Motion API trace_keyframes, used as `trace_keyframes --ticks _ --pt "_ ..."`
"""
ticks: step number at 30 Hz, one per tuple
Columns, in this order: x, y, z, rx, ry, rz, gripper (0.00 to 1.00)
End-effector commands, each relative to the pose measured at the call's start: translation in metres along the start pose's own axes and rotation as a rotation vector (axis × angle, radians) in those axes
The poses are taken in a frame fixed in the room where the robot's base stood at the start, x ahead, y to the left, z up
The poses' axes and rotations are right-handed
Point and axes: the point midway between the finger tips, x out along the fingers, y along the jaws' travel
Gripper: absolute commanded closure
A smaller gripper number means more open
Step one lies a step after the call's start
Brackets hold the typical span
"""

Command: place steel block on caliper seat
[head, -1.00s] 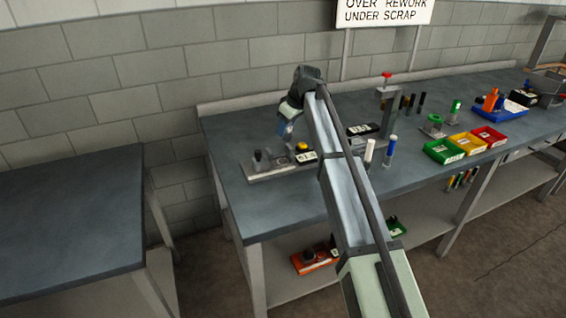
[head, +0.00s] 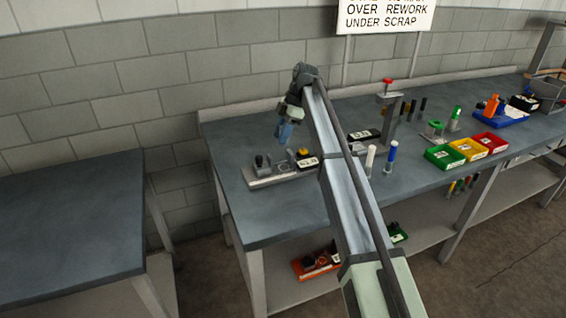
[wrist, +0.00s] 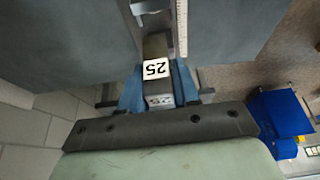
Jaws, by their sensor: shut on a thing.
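My gripper (head: 284,134) is above the left end of the workbench, over the caliper fixture. In the wrist view, its blue fingers (wrist: 160,88) are shut on the steel block (wrist: 158,100), a grey block with a white label reading 25. The block is hard to make out in the head view. The caliper fixture (head: 262,182) is a pale grey base with dark upright parts and a small display. In the wrist view, part of it with a ruled scale (wrist: 182,28) shows beyond the block. I cannot make out the seat clearly, and a gap to the block shows in the head view.
A yellow knob (head: 303,152) stands beside the fixture's display. A white cylinder (head: 370,160) and a blue one (head: 391,156) stand to the right, near my arm. Green (head: 444,164), yellow and red bins are farther right. The bench's front left corner is clear.

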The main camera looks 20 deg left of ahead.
Motion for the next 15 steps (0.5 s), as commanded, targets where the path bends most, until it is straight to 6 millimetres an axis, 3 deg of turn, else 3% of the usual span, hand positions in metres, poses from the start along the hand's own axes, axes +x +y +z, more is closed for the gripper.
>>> trace_keyframes --ticks 9,15 --pt "0.045 -0.001 0.018 0.003 0.001 0.000 1.00" --pt "0.056 0.000 0.023 0.002 0.000 0.001 1.00"
